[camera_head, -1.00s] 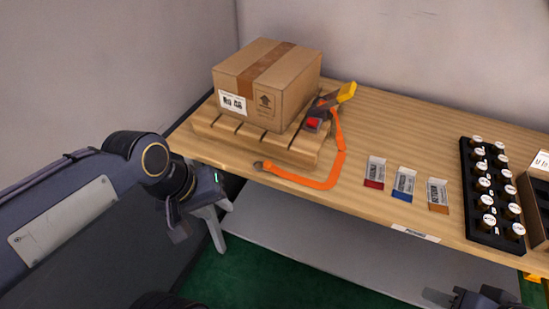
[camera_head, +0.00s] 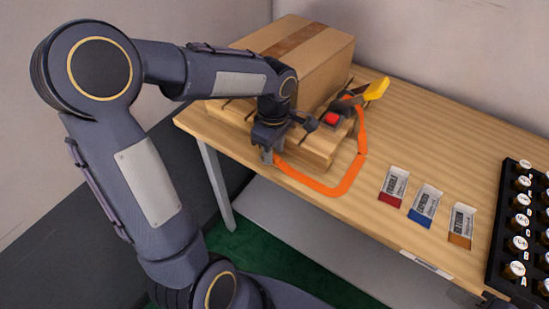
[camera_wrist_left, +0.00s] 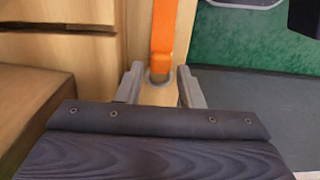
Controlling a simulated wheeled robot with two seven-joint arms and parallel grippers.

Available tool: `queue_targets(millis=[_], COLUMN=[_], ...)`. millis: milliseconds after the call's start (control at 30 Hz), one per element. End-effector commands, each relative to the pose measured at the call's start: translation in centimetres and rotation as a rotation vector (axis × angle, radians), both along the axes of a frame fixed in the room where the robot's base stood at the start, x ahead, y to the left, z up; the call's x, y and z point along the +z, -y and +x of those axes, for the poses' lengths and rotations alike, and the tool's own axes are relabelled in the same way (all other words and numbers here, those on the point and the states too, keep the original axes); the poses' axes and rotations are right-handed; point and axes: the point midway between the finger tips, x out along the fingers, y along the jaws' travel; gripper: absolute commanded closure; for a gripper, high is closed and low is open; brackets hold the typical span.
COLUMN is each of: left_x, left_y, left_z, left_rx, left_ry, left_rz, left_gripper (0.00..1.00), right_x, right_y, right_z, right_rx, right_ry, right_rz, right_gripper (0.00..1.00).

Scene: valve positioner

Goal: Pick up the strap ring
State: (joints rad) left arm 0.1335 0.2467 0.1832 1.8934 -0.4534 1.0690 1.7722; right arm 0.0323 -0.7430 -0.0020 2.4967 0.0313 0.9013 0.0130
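The strap ring (camera_wrist_left: 158,78) is a small grey metal ring at the end of the orange strap (camera_head: 330,188). In the left wrist view it lies on the wood near the table's edge, between the fingertips of my left gripper (camera_wrist_left: 159,85). The fingers are open, with a gap on each side of the ring. In the head view my left gripper (camera_head: 269,156) points down over the strap's end and hides the ring. Of my right gripper only a dark bit (camera_head: 492,301) shows at the bottom right edge; its fingers are not clear.
A cardboard box (camera_head: 320,65) sits on a wooden pallet (camera_head: 310,150) beside the gripper.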

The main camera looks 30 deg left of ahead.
Motion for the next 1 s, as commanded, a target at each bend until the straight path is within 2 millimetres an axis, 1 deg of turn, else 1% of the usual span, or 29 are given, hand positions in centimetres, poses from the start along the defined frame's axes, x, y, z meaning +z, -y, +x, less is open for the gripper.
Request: queue_targets(millis=[33, 133, 233, 400, 433, 600, 667, 867, 1000], left_x=[-0.8, -1.9, -2.3, -2.3, -2.3, -2.3, -2.3, -2.2, -1.7], left_y=[0.0, 0.0, 0.0, 0.0, 0.0, 0.0, 0.0, 0.0, 0.0], left_z=[-0.1, 0.0, 0.0, 0.0, 0.0, 0.0, 0.0, 0.0, 0.0], left_rx=[-0.001, -0.001, -0.001, -0.001, -0.001, -0.001, -0.001, -0.001, -0.001], left_ry=[-0.005, -0.002, 0.000, 0.001, 0.001, 0.001, 0.001, 0.002, 0.003], left_rz=[0.000, 0.000, -0.001, 0.000, 0.000, 0.000, 0.000, 0.000, 0.001], left_gripper=[0.66, 0.66, 0.66, 0.66, 0.68, 0.90, 0.96, 0.96, 0.96], right_x=[0.0, 0.0, 0.0, 0.0, 0.0, 0.0, 0.0, 0.0, 0.0], right_y=[0.0, 0.0, 0.0, 0.0, 0.0, 0.0, 0.0, 0.0, 0.0], right_z=[0.0, 0.0, 0.0, 0.0, 0.0, 0.0, 0.0, 0.0, 0.0], right_rx=[0.000, 0.000, 0.000, 0.000, 0.000, 0.000, 0.000, 0.000, 0.000], right_ry=[0.000, 0.000, 0.000, 0.000, 0.000, 0.000, 0.000, 0.000, 0.000], right_rz=[0.000, 0.000, 0.000, 0.000, 0.000, 0.000, 0.000, 0.000, 0.000], right_gripper=[0.64, 0.64, 0.64, 0.64, 0.64, 0.64, 0.64, 0.64, 0.64])
